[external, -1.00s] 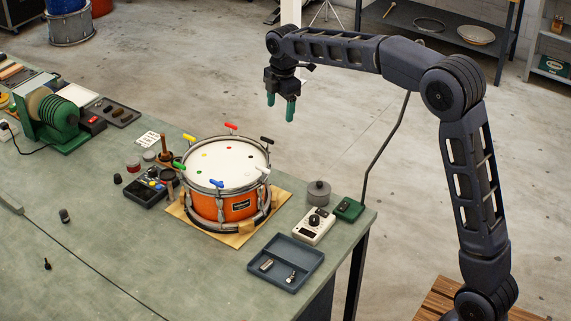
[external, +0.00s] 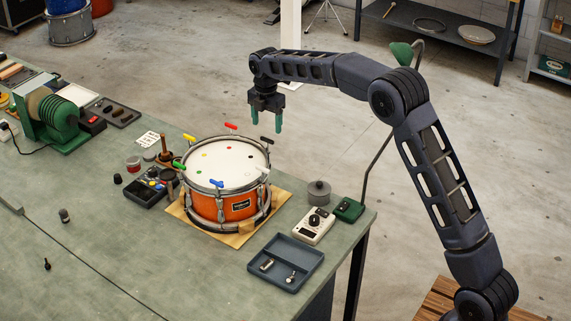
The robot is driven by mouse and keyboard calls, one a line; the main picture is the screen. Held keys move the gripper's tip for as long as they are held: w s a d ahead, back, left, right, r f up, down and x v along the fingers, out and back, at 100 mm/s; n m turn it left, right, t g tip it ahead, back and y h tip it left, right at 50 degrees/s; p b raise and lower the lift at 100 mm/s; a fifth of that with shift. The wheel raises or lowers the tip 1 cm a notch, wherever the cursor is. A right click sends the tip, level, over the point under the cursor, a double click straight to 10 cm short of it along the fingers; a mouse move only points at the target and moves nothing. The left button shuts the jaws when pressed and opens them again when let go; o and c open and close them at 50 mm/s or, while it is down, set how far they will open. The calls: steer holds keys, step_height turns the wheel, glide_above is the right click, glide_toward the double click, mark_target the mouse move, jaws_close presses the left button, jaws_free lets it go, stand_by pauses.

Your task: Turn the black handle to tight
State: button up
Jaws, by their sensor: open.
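The orange snare drum (external: 208,207) stands on a wooden board (external: 232,237) on the green bench, its white head facing up. The black handle (external: 267,140) sticks up at the right back of the drum's rim. Other handles around the rim are red (external: 231,126), yellow (external: 189,138), green (external: 180,166), blue (external: 216,183) and white (external: 264,173). My gripper (external: 267,125) hangs with its green fingers pointing down, open and empty. In the picture it shows just above the black handle, apart from it. I cannot tell how tight the black handle is.
A blue-grey tray (external: 286,263) with small metal parts lies at the front right. A white device with a black knob (external: 314,225), a grey round weight (external: 319,192) and a green box (external: 348,209) stand near the bench's right edge. A dark parts box (external: 146,191) sits left of the drum.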

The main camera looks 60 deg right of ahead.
mark_target(267, 139)
step_height(267, 139, down, 7)
steer(key=shift+r, duration=0.1)
stand_by(0.4)
steer(key=c, duration=1)
